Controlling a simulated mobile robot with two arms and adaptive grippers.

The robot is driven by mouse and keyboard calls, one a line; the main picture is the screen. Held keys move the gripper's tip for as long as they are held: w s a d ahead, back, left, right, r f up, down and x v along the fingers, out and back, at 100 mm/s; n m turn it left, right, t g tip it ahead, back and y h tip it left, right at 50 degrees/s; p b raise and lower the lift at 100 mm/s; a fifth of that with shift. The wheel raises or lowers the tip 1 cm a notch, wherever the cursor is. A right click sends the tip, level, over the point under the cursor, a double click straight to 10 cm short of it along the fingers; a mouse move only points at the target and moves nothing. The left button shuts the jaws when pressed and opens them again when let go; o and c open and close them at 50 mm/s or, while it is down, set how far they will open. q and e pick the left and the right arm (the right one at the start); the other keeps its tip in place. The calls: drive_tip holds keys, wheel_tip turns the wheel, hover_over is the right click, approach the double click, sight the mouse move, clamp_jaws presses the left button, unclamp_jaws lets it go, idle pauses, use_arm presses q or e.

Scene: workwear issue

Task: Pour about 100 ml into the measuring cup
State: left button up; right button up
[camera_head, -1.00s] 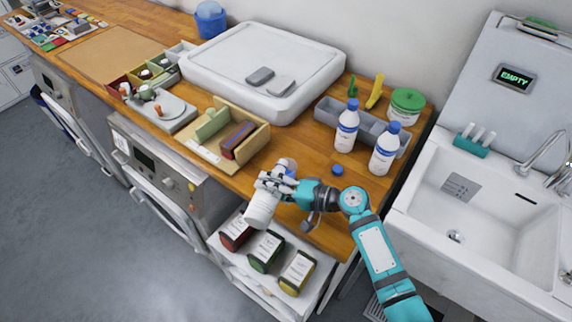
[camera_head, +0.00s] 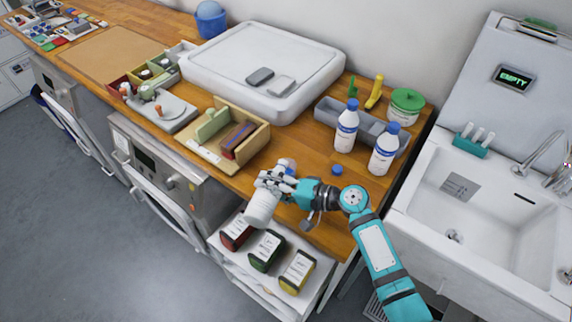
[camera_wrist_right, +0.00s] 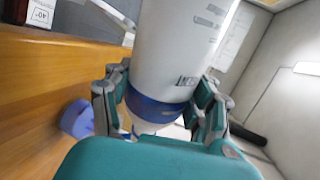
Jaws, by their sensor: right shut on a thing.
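A white bottle (camera_head: 262,207) with a blue band is tilted at the counter's front edge, its broad end hanging out over the open shelf. My right gripper (camera_head: 274,183) is shut on it. In the right wrist view the bottle (camera_wrist_right: 180,45) is held between the fingers (camera_wrist_right: 160,105) near its blue band, with printed marks on its side. A small pale and blue piece shows just beyond the gripper; I cannot tell what it is. I cannot make out a measuring cup for certain. My left gripper is out of view.
Two upright white bottles (camera_head: 346,128) (camera_head: 384,152) stand by a grey tray (camera_head: 327,112). A blue cap (camera_head: 337,170) lies on the counter. A wooden organiser (camera_head: 258,137) is left of the gripper. Dark packages (camera_head: 266,251) stand on the shelf below. A sink (camera_head: 490,215) is at the right.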

drive_tip(key=shift+r, duration=0.3)
idle(0.8)
drive_tip(key=shift+f, duration=0.35)
drive_tip(key=f+b, duration=0.1)
drive_tip(key=f+n+b, duration=0.1)
drive_tip(key=f+n+t+b, duration=0.1)
drive_tip(key=b, duration=0.1)
drive_tip(key=shift+s, duration=0.3)
drive_tip(key=shift+a+r+n, duration=0.1)
drive_tip(key=shift+r+n, duration=0.05)
drive_tip(key=shift+n, duration=0.15)
drive_tip(key=shift+r, duration=0.2)
drive_tip(key=shift+w+f+n+t+b, duration=0.1)
drive_tip(key=shift+n+t+b, duration=0.4)
drive_tip(key=shift+b, duration=0.55)
drive_tip(key=shift+w+r, duration=0.1)
drive_tip(key=shift+r, duration=0.1)
